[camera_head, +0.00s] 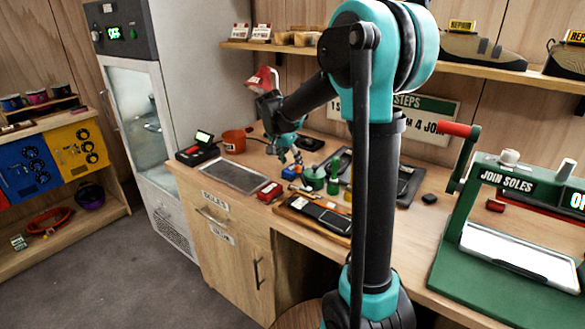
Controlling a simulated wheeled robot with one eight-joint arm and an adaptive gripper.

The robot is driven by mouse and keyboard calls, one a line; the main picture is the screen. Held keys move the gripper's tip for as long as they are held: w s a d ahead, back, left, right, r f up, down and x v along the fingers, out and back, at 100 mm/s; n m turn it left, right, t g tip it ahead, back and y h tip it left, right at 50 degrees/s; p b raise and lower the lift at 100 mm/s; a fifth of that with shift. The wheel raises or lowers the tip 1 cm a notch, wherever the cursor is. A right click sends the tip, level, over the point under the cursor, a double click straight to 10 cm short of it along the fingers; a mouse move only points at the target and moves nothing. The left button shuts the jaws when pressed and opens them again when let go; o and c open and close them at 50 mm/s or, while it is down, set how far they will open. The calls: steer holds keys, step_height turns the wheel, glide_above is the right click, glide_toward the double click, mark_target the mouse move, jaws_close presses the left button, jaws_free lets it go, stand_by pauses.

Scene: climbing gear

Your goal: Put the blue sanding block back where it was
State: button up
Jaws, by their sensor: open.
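A small blue block (289,174), probably the sanding block, is on the workbench just below my gripper, beside a green pot (314,178). My gripper (290,161) is at the end of my arm, pointing down over the bench, with its jaws open. The fingertips are small in this view, and I cannot tell whether they touch the block or are just above it. A red block (270,192) lies on the bench in front and to the left.
A grey panel (232,175) lies on the bench at left, with an orange cup (233,140) behind. A dark tray (318,215) is in front. The green JOIN SOLES press (510,180) stands at right. My arm hides part of the bench.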

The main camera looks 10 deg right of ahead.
steer(key=v, duration=0.8)
